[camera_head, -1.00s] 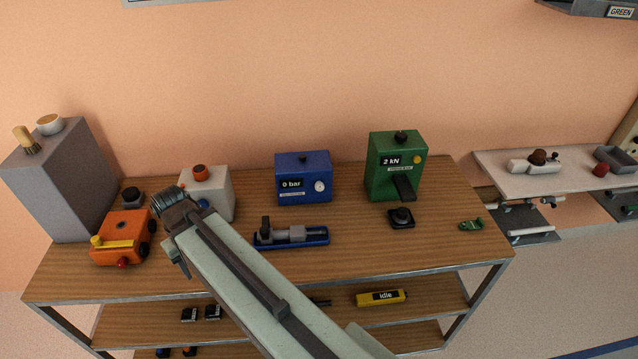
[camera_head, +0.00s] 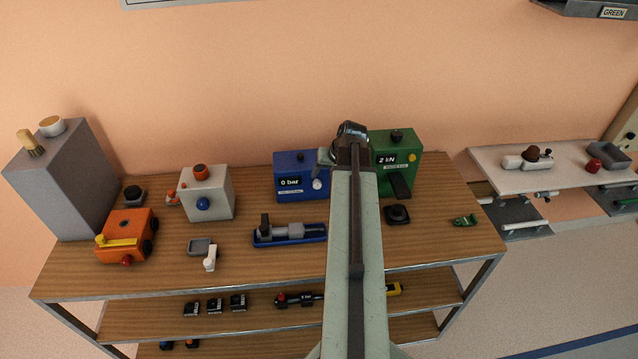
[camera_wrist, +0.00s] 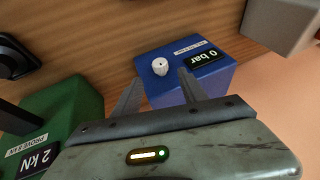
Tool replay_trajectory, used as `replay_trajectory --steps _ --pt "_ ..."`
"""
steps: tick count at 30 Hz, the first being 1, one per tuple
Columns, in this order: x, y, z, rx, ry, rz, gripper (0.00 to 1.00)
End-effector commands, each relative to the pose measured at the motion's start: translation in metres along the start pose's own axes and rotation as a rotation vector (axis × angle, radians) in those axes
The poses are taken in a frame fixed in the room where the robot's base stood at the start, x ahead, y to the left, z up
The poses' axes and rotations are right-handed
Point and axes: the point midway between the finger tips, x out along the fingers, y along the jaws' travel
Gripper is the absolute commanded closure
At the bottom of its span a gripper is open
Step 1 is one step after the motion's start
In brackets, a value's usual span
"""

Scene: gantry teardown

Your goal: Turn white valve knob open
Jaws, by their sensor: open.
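The white valve knob (camera_head: 317,184) is on the lower right of the front of a blue box marked "0 bar" (camera_head: 290,183). In the wrist view the knob (camera_wrist: 160,66) stands out from the blue box (camera_wrist: 206,82), just beyond the fingertips and roughly between them. My gripper (camera_wrist: 156,84) is open with nothing between its fingers. In the head view my arm reaches up to the right edge of the blue box, and its wrist end hides most of the gripper. I cannot tell whether a finger touches the box.
A green box marked "2 kN" (camera_head: 408,168) stands close at the right, with a black knob (camera_head: 397,214) before it. A blue vise-like fixture (camera_head: 290,234) lies in front. A white box (camera_head: 205,193) and an orange device (camera_head: 126,236) stand left.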

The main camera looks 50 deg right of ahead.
Motion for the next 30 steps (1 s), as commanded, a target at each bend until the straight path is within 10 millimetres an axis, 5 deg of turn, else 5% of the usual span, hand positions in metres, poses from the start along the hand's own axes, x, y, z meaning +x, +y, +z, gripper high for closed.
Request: replay_trajectory --steps 12,21,27,30 --pt "0.072 0.002 0.002 -0.001 -0.001 0.001 0.5" --pt "0.073 0.001 0.0 0.001 0.0 0.002 0.5" --pt "0.073 0.001 0.0 0.001 -0.001 0.002 1.0" --pt "0.073 0.001 0.001 0.001 -0.001 0.002 1.0"
